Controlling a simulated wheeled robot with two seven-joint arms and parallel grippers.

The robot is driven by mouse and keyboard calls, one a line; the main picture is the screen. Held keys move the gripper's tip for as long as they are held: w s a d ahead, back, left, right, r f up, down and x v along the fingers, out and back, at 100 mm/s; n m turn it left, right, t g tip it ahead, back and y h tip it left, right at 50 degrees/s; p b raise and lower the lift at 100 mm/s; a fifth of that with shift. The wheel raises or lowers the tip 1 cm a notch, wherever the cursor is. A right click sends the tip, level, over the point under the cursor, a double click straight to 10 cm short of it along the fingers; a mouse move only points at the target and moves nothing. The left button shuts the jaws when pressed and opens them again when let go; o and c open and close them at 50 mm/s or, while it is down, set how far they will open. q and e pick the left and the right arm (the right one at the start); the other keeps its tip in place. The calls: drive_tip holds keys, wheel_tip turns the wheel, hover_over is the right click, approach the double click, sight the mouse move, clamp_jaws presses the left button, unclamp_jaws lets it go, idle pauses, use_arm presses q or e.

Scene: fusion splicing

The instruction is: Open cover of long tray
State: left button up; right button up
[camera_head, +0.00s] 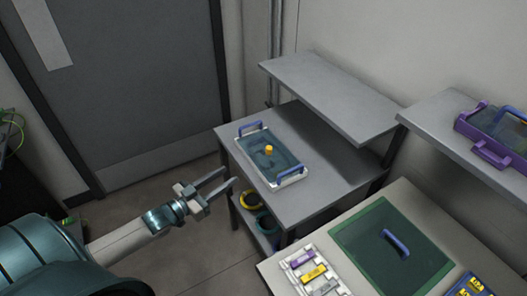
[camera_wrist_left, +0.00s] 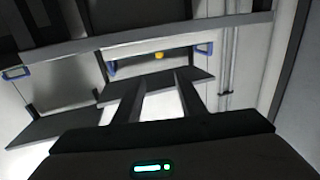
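The long tray (camera_head: 296,179) is white with blue handles at both ends and lies on the grey side table. A dark see-through cover (camera_head: 268,160) with a small yellow knob (camera_head: 269,149) lies on it, seemingly closed. The knob also shows in the left wrist view (camera_wrist_left: 158,55), beyond the fingers. My left gripper (camera_head: 228,177) is open and empty, left of the table's edge and apart from the tray. It also shows in the left wrist view (camera_wrist_left: 157,82), fingers spread. My right gripper is in no view.
A raised grey shelf (camera_head: 325,90) stands behind the tray. A green panel with a blue handle (camera_head: 396,243) and a white holder with coloured pieces (camera_head: 313,272) lie on the front table. Yellow and teal rings sit below the side table.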

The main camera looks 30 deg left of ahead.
sight(266, 150)
use_arm(q)
drive_tip(key=p+x, duration=0.3)
drive_tip(key=x, duration=1.4)
drive_tip(key=shift+w, duration=0.1)
drive_tip(key=shift+c, duration=0.2)
clamp_jaws()
